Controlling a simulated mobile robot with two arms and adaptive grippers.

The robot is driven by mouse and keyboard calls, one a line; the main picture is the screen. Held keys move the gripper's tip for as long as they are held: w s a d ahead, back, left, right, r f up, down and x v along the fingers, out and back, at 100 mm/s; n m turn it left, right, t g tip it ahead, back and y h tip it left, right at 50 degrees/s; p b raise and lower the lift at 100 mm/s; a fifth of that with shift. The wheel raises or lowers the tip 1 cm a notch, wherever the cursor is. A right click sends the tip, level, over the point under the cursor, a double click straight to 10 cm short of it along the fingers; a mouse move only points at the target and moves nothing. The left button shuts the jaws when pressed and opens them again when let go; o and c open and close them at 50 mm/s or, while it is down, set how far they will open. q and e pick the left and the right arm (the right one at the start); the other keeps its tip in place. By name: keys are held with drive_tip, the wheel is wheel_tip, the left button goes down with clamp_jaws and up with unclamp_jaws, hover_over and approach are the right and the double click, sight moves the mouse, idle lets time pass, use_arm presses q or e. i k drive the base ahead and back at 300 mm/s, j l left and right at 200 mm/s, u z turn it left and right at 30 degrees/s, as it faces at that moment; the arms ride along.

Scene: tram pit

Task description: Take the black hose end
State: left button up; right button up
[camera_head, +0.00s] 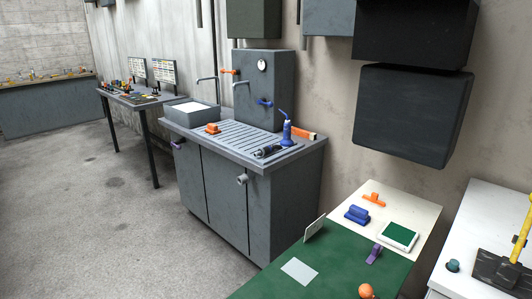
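A small dark, black-looking piece (268,151) lies on the right part of the grey sink cabinet's ribbed worktop. It may be the black hose end, but it is too small to tell. A blue upright fitting (287,131) with a thin curved tip stands just right of it. An orange piece (303,134) lies behind on the right. An orange item (213,128) sits further left on the ribs. A grey round fitting (242,179) sticks out of the cabinet front. Neither of my grippers is in view.
The cabinet (215,195) also carries a basin (190,111) and a grey panel (262,90) with coloured valves. A green-topped table (340,264) with small items stands in front right. Dark boxes (410,115) hang above it. The floor (80,220) at left is clear.

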sight(261, 152)
drive_tip(key=j+u, duration=0.2)
drive_tip(key=u, duration=0.15)
drive_tip(key=j+u, duration=0.2)
drive_tip(key=u, duration=0.15)
drive_tip(key=i+j+u, duration=0.2)
drive_tip(key=i+j, duration=0.25)
drive_tip(key=i+j+u, duration=0.15)
drive_tip(key=i+j, duration=0.2)
drive_tip(key=i+j+u, duration=0.2)
drive_tip(key=i, duration=0.4)
drive_tip(key=i+z, duration=0.45)
drive_tip(key=i+j+z, duration=0.15)
drive_tip(key=z, duration=0.3)
drive_tip(key=i+j+z, duration=0.3)
drive_tip(key=i+z, duration=0.15)
